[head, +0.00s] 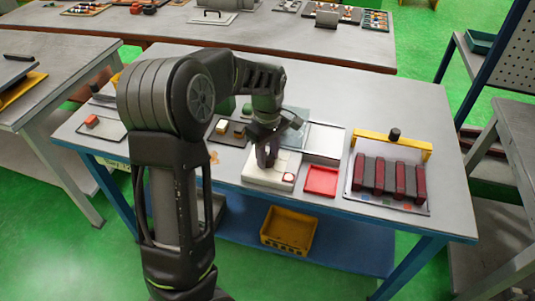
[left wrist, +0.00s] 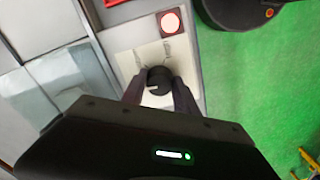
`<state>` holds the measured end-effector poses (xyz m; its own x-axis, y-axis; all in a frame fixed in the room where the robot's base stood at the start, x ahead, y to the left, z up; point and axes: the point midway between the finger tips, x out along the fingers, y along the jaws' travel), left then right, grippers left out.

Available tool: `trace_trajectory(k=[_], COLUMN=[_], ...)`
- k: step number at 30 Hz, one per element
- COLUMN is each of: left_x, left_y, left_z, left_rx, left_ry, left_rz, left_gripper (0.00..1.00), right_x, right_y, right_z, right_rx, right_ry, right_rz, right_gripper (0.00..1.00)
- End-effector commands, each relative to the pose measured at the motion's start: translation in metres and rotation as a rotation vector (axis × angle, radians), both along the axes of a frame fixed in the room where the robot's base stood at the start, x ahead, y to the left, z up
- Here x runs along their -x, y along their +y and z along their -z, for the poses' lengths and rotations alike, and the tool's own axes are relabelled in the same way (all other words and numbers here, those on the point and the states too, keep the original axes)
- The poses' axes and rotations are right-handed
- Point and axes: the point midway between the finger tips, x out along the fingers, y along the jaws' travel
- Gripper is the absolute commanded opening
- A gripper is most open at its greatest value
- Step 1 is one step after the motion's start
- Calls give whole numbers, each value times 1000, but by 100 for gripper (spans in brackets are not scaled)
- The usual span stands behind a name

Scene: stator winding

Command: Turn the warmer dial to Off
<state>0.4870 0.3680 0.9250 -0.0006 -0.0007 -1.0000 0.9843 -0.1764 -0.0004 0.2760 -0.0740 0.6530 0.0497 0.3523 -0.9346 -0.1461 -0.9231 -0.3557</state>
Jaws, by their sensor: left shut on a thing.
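The warmer (head: 255,178) is a pale box near the front edge of the table, with a round red-lit spot (head: 289,178) at its right side. The lit spot also shows in the left wrist view (left wrist: 170,22). The black dial (left wrist: 158,80) sits on a cream panel (left wrist: 150,58) and carries a light mark. My left gripper (head: 266,160) points down over the warmer. In the left wrist view its fingers (left wrist: 160,90) are closed around the dial, one on each side. In the head view the gripper hides the dial. My right gripper is not in view.
A red tray (head: 321,180) lies just right of the warmer. Further right, a rack of dark and red blocks (head: 390,180) stands by a yellow bar (head: 392,144). A glassy panel (head: 294,122) and a small dark tray (head: 229,132) lie behind and left.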

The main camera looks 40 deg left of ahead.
Motion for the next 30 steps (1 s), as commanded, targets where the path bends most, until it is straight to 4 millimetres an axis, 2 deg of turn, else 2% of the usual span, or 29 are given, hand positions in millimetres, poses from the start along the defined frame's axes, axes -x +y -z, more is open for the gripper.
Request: trace_trajectory(k=[7, 20, 21, 28, 30], left_x=[-2, -2, -2, -1, -1], left_y=[1, 1, 1, 0, 0], left_z=[-1, -1, -1, -1, 0], left_rx=[-2, -1, -1, -1, -1], left_ry=[-4, -5, -4, -2, -2], left_rz=[-71, -82, -82, -81, -80], left_gripper=[0, 0, 39, 57, 57], right_x=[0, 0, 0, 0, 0], right_y=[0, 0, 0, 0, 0], right_z=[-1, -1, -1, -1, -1], right_rx=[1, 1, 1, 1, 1], right_ry=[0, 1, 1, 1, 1], right_rz=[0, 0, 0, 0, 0], right_gripper=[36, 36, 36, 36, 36])
